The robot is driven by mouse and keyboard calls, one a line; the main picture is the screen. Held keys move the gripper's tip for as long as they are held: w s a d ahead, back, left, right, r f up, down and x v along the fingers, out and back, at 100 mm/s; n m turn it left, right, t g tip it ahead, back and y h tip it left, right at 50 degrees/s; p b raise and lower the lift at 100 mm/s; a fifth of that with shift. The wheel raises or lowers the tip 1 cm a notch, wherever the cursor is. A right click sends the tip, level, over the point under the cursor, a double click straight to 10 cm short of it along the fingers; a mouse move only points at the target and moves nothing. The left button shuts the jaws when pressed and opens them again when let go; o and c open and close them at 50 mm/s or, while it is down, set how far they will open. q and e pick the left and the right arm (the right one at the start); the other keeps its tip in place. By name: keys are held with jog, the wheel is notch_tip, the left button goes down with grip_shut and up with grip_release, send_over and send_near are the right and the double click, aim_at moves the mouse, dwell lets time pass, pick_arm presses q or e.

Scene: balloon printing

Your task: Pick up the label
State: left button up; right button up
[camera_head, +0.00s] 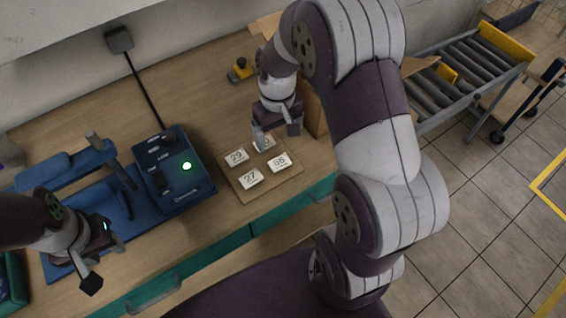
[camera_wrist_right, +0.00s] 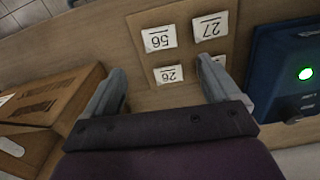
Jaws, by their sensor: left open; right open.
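Several white number labels lie on a flat wooden board (camera_head: 237,184) on the workbench. My right gripper is open and empty above the board's far edge. In the right wrist view, the fingers of this gripper (camera_wrist_right: 165,95) are wide apart, with a label reading 26 (camera_wrist_right: 168,74) between them. Another label (camera_wrist_right: 218,60) is partly covered by a finger. My left gripper (camera_head: 105,266) is open near the blue machine, away from the labels.
A blue machine (camera_head: 75,200) with a control box (camera_head: 172,165) and lit green button stands left of the board. A cardboard box (camera_wrist_right: 50,105) is close beside the right gripper. A roller conveyor (camera_head: 465,75) stands at the right.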

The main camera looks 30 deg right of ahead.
aim_at(279, 163)
jog(key=f, duration=0.6)
jog(key=f+p, duration=0.1)
jog(key=f, duration=0.2)
jog(key=shift+s, duration=0.35)
jog(key=shift+w+f, duration=0.1)
jog(key=shift+f, duration=0.2)
jog(key=c, duration=1.1)
